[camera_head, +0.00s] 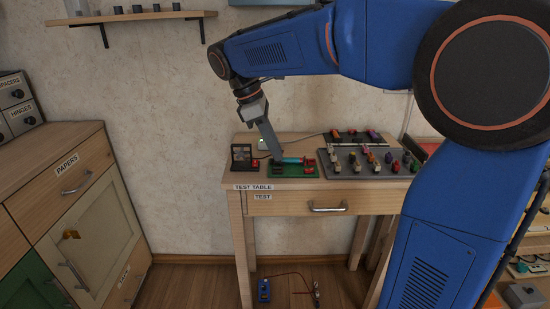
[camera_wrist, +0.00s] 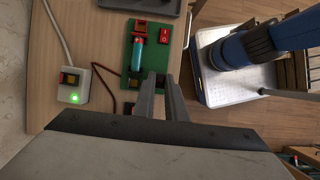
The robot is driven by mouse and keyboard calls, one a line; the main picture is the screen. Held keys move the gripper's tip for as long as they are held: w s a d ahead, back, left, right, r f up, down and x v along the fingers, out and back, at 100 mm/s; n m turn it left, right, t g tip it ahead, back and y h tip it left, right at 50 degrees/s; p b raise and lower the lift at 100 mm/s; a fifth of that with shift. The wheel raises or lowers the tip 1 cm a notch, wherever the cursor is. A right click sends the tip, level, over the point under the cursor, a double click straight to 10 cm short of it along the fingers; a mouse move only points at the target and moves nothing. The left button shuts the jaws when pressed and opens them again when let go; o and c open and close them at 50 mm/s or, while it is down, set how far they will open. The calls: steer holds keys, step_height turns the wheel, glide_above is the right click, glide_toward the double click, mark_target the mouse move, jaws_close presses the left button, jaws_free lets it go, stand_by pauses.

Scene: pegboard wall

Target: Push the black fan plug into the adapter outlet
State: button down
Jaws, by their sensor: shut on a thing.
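My gripper (camera_wrist: 160,78) points down at the near end of the green board (camera_head: 305,171). Its fingers are close together on a small dark piece at the tips, mostly hidden; I cannot tell for sure that it is the black fan plug. The white adapter (camera_wrist: 72,96) shows in the wrist view left of the fingers, apart from them. Its dark outlet (camera_wrist: 70,79) has red and yellow parts, and a green light glows on the box. The fan (camera_head: 242,155), a black square frame, stands left of the gripper in the head view.
The green board carries a blue battery (camera_wrist: 138,52) and a red switch (camera_wrist: 164,37). A dark red cable (camera_wrist: 100,70) lies between adapter and board. A grey tray (camera_head: 345,165) with several coloured parts stands to the right on the test table (camera_head: 290,188). Bare wood surrounds the adapter.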

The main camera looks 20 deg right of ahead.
step_height(320, 180, up, 6)
steer(key=shift+f, duration=0.15)
steer(key=shift+r, duration=0.3)
steer(key=shift+w+r+n, duration=0.1)
steer(key=shift+w+n, duration=0.15)
steer(key=shift+n, duration=0.05)
steer(key=w+d+n+t+y, duration=0.35)
steer(key=w+n+t, duration=0.25)
steer(key=w+n, duration=0.95)
steer(key=shift+n+h, duration=0.35)
steer(key=shift+n, duration=0.4)
steer(key=shift+s+d+f, duration=0.1)
steer(key=shift+s+f, duration=0.05)
steer(key=shift+f, duration=0.8)
steer(key=shift+s+d+f, duration=0.1)
steer(key=shift+s+f, duration=0.1)
steer(key=shift+f, duration=0.7)
steer(key=shift+s+d+f, duration=0.1)
steer(key=shift+s+f, duration=0.05)
steer(key=shift+f, duration=0.8)
steer(key=shift+f, duration=0.9)
steer(key=c, duration=1.7)
jaws_free()
